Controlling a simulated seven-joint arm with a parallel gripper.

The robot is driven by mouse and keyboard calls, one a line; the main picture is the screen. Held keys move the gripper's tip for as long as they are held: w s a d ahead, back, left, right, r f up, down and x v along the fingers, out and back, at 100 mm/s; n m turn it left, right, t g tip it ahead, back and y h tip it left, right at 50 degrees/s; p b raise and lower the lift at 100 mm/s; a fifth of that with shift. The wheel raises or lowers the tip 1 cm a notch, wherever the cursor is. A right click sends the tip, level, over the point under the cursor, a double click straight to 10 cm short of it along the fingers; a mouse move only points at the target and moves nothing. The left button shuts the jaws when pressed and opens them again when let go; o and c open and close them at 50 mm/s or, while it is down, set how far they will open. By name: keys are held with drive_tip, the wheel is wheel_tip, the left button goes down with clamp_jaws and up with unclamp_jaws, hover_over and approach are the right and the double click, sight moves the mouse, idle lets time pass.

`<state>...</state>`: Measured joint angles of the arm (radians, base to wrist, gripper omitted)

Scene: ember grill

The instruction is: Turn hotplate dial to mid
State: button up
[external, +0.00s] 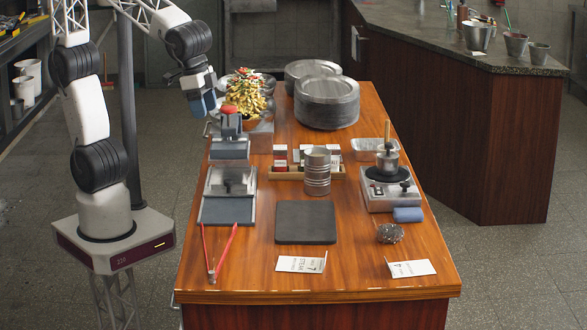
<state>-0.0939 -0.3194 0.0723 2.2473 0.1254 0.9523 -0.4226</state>
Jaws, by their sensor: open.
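The hotplate (383,204) is a light grey box on the right side of the wooden table. A dark round plate on its top carries a small metal pot (388,163) with an upright wooden handle. A dark knob, which looks like the dial (405,187), is at the right of its front panel; its setting is too small to read. My gripper (203,105) hangs at the table's far left, above and beside the left edge, well away from the hotplate. Its jaws are open, with nothing visible between them.
Near the hotplate are a blue roll (408,214), a steel scrubber (390,233) and a metal can (317,172). A dark slab (306,222) lies mid-table. Red tongs (216,250) lie front left. A plate stack (327,102) and a heaped yellow bowl (245,97) stand at the back.

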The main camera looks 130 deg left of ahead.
drive_tip(key=w+a+n, duration=0.3)
drive_tip(key=w+a, duration=0.4)
drive_tip(key=w, duration=0.5)
drive_tip(key=n+g+y, duration=0.2)
drive_tip(key=n+y, duration=0.1)
drive_tip(key=n, duration=0.7)
approach(405, 182)
drive_tip(key=shift+w+f, duration=0.1)
drive_tip(key=shift+f, duration=0.35)
drive_tip(key=shift+f, duration=0.15)
drive_tip(key=shift+x, duration=3.75)
drive_tip(key=shift+c, duration=0.3)
drive_tip(key=c, duration=0.9)
drive_tip(key=shift+o, duration=0.2)
